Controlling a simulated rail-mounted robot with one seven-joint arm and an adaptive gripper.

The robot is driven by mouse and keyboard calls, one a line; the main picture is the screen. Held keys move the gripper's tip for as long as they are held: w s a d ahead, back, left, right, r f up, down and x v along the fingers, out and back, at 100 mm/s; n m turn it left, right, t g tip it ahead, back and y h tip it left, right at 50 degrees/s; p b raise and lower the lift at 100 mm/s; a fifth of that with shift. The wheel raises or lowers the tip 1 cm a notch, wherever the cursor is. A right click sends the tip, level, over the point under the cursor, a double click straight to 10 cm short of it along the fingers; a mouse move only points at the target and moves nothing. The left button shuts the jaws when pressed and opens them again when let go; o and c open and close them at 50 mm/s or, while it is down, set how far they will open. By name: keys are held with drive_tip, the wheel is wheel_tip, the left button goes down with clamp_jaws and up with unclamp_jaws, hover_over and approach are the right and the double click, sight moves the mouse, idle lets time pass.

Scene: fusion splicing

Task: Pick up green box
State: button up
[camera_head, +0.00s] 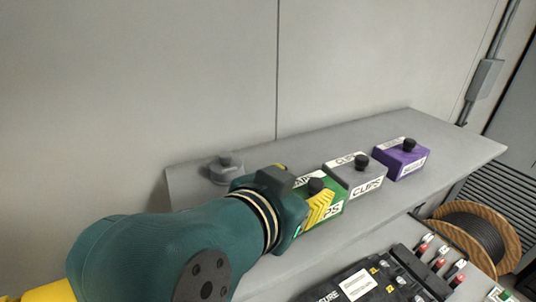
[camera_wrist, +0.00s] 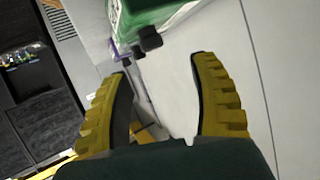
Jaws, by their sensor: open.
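The green box (camera_head: 331,187) with a black knob on top sits on the grey shelf, at the left of a row of boxes in the head view. Part of it is hidden behind my gripper. In the wrist view the green box (camera_wrist: 160,14) shows at the top edge, with its dark knob (camera_wrist: 150,39) just beyond the fingertips. My gripper (camera_wrist: 160,66) has two yellow ridged fingers spread wide, with nothing held between them. In the head view one yellow finger overlaps the front of the green box; I cannot tell whether it touches.
A grey box (camera_head: 357,179) stands just right of the green one, and a purple box (camera_head: 402,160) farther right. A grey round-topped object (camera_head: 226,168) is at the shelf's left. Below are a black case (camera_head: 372,284) and a cable spool (camera_head: 474,236). The wall is close behind.

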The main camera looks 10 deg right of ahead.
sight(314, 185)
drive_tip(key=x, duration=0.2)
drive_tip(key=p+x, duration=0.1)
drive_tip(key=x, duration=0.1)
drive_tip(key=f+x, duration=0.1)
drive_tip(key=x, duration=0.1)
drive_tip(key=shift+s+d+f+p, duration=0.1)
drive_tip(key=shift+s+d+p, duration=0.1)
drive_tip(key=shift+d+p, duration=0.15)
drive_tip(key=shift+a, duration=0.1)
clamp_jaws()
